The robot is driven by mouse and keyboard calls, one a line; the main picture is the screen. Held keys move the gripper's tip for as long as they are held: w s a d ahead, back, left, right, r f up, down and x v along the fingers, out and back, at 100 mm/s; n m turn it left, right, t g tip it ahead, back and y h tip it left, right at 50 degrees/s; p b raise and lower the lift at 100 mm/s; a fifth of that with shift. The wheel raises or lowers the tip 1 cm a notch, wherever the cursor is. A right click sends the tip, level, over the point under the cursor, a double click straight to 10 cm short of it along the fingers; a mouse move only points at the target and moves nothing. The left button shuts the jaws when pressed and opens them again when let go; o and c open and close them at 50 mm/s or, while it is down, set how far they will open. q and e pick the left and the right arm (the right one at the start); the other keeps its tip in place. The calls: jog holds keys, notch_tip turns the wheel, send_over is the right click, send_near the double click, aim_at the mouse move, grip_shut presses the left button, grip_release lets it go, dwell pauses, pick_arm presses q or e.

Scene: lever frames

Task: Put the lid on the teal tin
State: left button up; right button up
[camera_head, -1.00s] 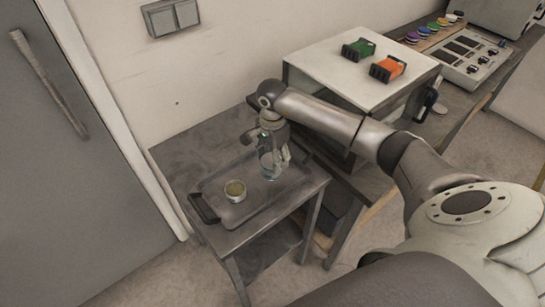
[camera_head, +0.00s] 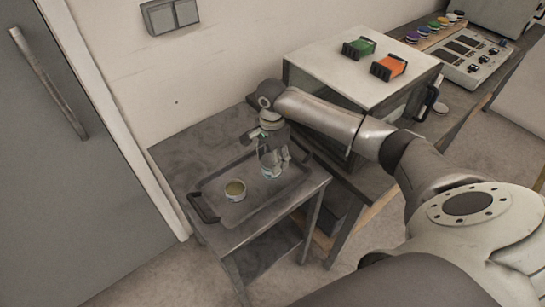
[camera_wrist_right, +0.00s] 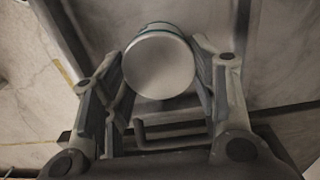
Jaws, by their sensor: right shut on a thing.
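My right gripper (camera_wrist_right: 160,85) is shut on a pale round lid (camera_wrist_right: 158,65), with one finger at each side of it. Just beyond the lid's far edge the wrist view shows a teal band of the tin (camera_wrist_right: 153,27). The head view shows the teal tin (camera_head: 270,169) upright on the tray, with my right gripper (camera_head: 272,150) pointing down at its top. The lid is over the tin; I cannot tell whether a gap is left between them. My fingers partly hide both in the head view. My left gripper is not in view.
The tray lies on a small grey table (camera_head: 180,160). A white-topped box (camera_head: 350,75) with green and orange items stands close behind my right arm.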

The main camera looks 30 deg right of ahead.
jog(key=shift+f+b, duration=0.1)
jog(key=shift+b, duration=0.25)
dwell(0.5)
jog(key=o, duration=0.9)
jog(key=shift+o, duration=0.2)
jog(key=shift+r+p, duration=2)
jog(key=shift+r, duration=1.55)
